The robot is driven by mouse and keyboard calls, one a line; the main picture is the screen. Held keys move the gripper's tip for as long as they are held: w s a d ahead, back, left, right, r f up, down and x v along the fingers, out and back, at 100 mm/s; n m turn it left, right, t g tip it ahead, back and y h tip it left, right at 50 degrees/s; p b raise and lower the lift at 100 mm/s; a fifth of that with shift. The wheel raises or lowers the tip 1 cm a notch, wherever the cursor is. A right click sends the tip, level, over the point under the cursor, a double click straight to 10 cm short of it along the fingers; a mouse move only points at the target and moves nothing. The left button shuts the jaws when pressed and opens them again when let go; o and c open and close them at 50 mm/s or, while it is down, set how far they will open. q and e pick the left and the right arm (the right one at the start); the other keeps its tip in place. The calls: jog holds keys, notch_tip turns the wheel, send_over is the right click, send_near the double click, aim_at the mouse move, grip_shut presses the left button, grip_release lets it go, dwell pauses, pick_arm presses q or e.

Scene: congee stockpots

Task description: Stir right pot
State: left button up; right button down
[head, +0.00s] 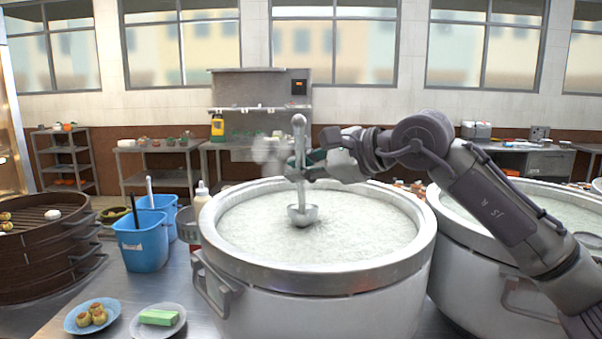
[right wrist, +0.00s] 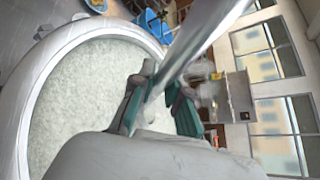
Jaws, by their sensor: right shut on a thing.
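My right gripper (head: 301,168) is shut on the handle of a metal ladle (head: 303,214). The ladle is nearly upright, its knobbed end up and its bowl down. The bowl is over the far left part of the middle pot (head: 318,280), at or just above the white congee (head: 345,240); I cannot tell whether it touches. In the right wrist view the gripper (right wrist: 160,100) has green-padded fingers around the shiny handle (right wrist: 205,35). The right pot (head: 478,268), also full of congee, is partly hidden behind my right arm. My left gripper is not in view.
Blue buckets (head: 141,243) and a dark steamer (head: 45,255) stand left of the middle pot. A plate of buns (head: 92,316) and a plate with a green block (head: 159,319) lie at the front left. Shelves (head: 160,165) line the back wall.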

notch_tip(320, 180, up, 6)
jog(key=p, duration=0.3)
jog(key=shift+f, duration=0.2)
jog(key=shift+r+p, duration=1.8)
jog(key=shift+r, duration=0.4)
jog(key=shift+f, duration=0.15)
jog(key=shift+n+t+b, duration=0.3)
jog(key=shift+t+b, duration=0.1)
jog(key=shift+b, duration=0.65)
jog(key=shift+n+t+y+b, duration=0.3)
jog(key=shift+b, duration=0.5)
